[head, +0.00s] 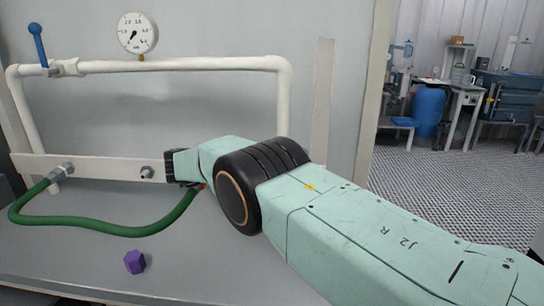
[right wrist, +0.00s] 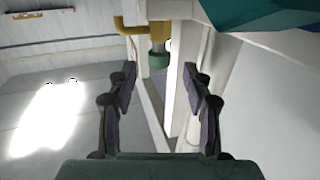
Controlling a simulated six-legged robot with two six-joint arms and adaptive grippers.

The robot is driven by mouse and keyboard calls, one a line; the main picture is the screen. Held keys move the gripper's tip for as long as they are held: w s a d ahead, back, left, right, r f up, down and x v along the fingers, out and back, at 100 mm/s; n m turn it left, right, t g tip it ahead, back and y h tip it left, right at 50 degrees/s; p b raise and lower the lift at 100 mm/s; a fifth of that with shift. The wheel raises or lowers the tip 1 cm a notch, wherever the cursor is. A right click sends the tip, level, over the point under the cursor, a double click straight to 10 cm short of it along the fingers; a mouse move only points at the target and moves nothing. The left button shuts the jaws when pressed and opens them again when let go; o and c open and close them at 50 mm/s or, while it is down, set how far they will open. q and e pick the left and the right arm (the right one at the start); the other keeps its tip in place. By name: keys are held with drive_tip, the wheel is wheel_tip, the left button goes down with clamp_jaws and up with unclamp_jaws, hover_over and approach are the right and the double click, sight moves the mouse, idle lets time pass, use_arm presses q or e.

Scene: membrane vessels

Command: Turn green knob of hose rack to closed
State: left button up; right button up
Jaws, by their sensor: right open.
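The hose rack (head: 180,64) is a white pipe frame on a grey panel, with a lower white bar and a green hose (head: 120,230) in the head view. A green knob (right wrist: 160,59) shows in the right wrist view, below a grey fitting with a yellow pipe beside it. I cannot make it out in the head view. My right gripper (right wrist: 160,72) is open and empty. Its fingertips are spread to either side of the knob in the picture, with the knob apparently beyond them and not gripped. My left gripper is not in view.
A round gauge (head: 137,33) and a blue lever (head: 38,44) sit on the rack's top pipe. A purple hexagonal piece (head: 134,262) lies on the grey surface below the hose. White posts stand close to the right fingers. A blue barrel (head: 428,111) stands far right.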

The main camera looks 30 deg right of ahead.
drive_tip(key=shift+v, duration=0.95)
